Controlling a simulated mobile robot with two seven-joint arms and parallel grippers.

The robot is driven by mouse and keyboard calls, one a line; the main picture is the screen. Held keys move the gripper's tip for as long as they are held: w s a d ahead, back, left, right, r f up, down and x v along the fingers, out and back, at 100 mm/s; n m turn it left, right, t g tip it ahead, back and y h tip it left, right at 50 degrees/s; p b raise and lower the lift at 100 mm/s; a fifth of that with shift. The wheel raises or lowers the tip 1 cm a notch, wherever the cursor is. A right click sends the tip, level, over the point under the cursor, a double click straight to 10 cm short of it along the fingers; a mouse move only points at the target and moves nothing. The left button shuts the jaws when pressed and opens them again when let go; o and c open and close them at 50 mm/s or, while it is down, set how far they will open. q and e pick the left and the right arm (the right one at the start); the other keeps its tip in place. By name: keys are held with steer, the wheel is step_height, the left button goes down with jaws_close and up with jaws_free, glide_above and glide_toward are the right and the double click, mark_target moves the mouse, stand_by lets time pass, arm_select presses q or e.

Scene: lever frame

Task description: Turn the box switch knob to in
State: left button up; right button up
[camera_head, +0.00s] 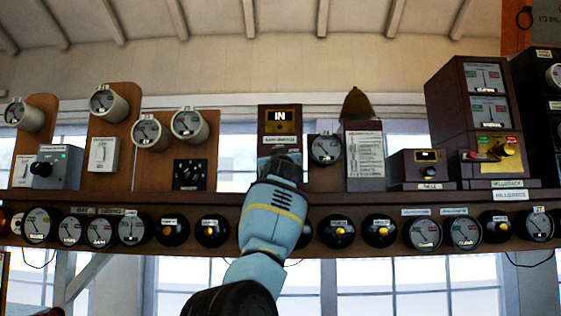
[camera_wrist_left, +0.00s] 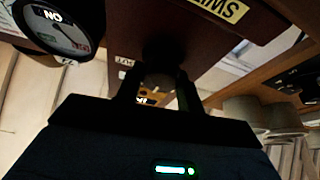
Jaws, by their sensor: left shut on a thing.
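A dark red-brown box (camera_head: 279,143) stands on the shelf at centre, with a yellow-framed window (camera_head: 283,118) that reads IN. My left gripper (camera_head: 283,160) is at the lower front of this box and hides what is there. In the left wrist view, the box (camera_wrist_left: 200,45) fills the upper middle. The left gripper's dark fingers (camera_wrist_left: 157,88) are shut on a dim, rounded knob (camera_wrist_left: 157,80) between them. The knob is mostly in shadow, so its pointer direction cannot be told. My right gripper is in neither view.
A round dial (camera_head: 325,148) is close to the right of the box. A black switch (camera_head: 190,174) is to the left. A row of round dials and knobs runs along the shelf front (camera_head: 380,203) below. Open room lies in front.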

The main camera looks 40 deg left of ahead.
arm_select(q)
steer(key=shift+n+g+y, duration=0.3)
steer(key=shift+n, duration=0.2)
steer(key=o, duration=1)
steer(key=shift+d, duration=0.1)
steer(key=v, duration=0.7)
steer(key=shift+s+d+f, duration=0.1)
steer(key=shift+s+f, duration=0.1)
steer(key=shift+s, duration=0.05)
steer(key=shift+f, duration=0.1)
stand_by(0.4)
